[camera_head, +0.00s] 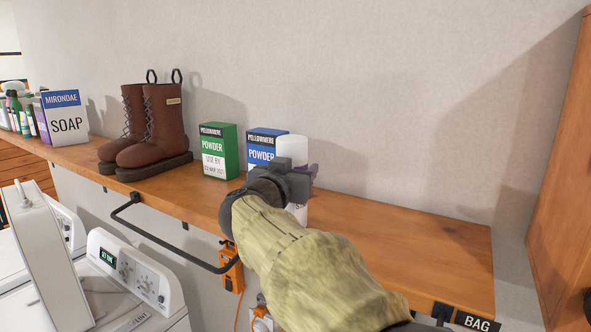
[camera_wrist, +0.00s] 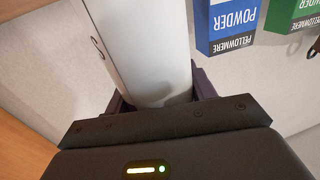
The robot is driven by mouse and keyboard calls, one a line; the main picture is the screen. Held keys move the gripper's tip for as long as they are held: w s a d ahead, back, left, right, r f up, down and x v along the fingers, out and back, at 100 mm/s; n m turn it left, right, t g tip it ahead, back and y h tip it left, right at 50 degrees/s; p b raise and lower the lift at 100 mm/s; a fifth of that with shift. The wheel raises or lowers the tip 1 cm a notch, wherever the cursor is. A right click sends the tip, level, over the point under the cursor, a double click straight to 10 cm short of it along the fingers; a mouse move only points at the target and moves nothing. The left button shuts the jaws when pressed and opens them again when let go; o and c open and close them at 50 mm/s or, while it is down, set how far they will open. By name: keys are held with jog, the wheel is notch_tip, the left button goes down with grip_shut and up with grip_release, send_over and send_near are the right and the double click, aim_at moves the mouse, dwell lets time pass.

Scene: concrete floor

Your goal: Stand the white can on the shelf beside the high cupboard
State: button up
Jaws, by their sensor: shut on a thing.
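The white can (camera_head: 291,148) stands upright at the shelf, right of the blue powder box, partly hidden behind my gripper in the head view. My gripper (camera_head: 300,180) is shut on the can. The wrist view shows the can (camera_wrist: 146,45) between the dark purple fingers of my gripper (camera_wrist: 160,100). The wooden shelf (camera_head: 420,240) runs along the wall. I cannot tell whether the can's base touches the shelf. The high cupboard (camera_head: 565,180) is probably the wooden side panel at the right edge of the head view.
A blue powder box (camera_head: 262,150), a green powder box (camera_head: 219,150), brown boots (camera_head: 150,125) and a soap box (camera_head: 65,118) stand on the shelf leftward. The shelf's right part is bare. A black rail (camera_head: 165,238) runs below the front edge. A BAG label (camera_head: 477,322) hangs at the right end.

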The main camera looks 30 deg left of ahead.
jog(key=o, duration=1.3)
jog(key=shift+f, duration=0.1)
jog(key=shift+c, duration=0.2)
jog(key=s+d+b, duration=0.1)
jog(key=s+b, duration=0.3)
jog(key=s, duration=0.8)
jog(key=shift+d+b, duration=0.15)
jog(key=shift+b, duration=0.15)
